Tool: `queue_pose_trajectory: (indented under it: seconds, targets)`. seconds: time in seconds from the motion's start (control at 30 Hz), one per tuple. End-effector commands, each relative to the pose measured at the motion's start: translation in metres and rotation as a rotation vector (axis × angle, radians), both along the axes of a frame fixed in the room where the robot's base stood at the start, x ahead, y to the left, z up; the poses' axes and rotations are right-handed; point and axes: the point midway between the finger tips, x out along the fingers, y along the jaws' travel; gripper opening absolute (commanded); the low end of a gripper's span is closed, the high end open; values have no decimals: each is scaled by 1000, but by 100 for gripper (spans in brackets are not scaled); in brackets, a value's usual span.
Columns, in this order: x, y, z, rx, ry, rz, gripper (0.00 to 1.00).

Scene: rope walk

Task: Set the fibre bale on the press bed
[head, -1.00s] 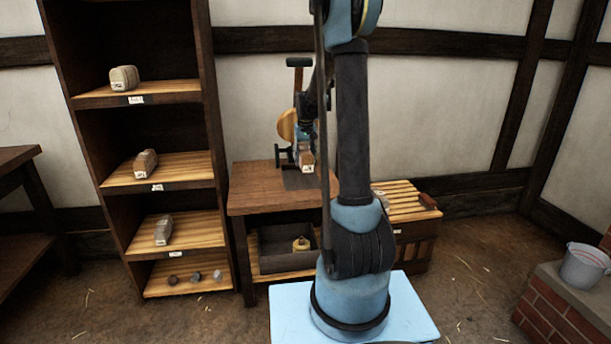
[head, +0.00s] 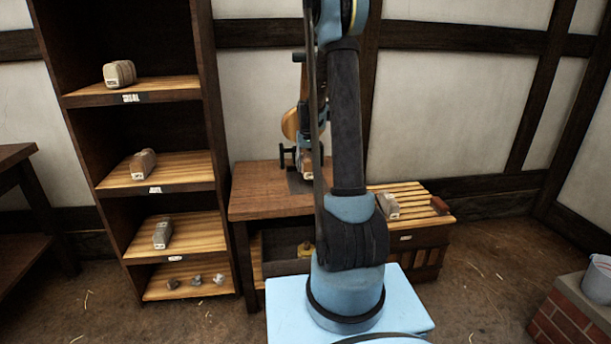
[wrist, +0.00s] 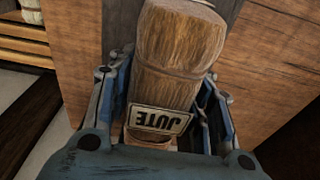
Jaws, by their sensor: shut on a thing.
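My gripper (wrist: 163,85) is shut on a brown fibre bale (wrist: 180,50) with a "JUTE" label, its fingers on both sides of it. In the head view the bale (head: 307,170) shows as a small block beside the press (head: 291,122) on the wooden table (head: 262,190). My arm hides part of it and most of my gripper there. A dark plate (head: 297,184), which looks like the press bed, lies at the foot of the press, partly covered. I cannot tell whether the bale touches it.
A tall shelf (head: 203,120) on the left holds several bales and small weights. A slatted crate (head: 412,203) with a pale bale (head: 388,206) stands right of the table. A bucket (head: 598,278) sits on brickwork at far right. Floor (head: 480,270) is clear between.

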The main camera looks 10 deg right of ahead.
Motion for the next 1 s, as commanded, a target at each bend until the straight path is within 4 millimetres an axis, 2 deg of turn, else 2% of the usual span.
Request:
queue_pose_trajectory:
  seconds: [0.37, 0.73, 0.77, 0.8, 0.83, 1.0]
  targets:
    - [0, -2, -39, 0, 0, -3, 18]
    - [-1, -2, -43, 0, 0, -2, 18]
    - [-1, -2, -43, 0, 0, -2, 53]
    - [-1, -2, -42, 0, 0, -2, 62]
    - [-1, -2, -42, 0, 0, -2, 66]
    - [-1, -2, -42, 0, 0, -2, 66]
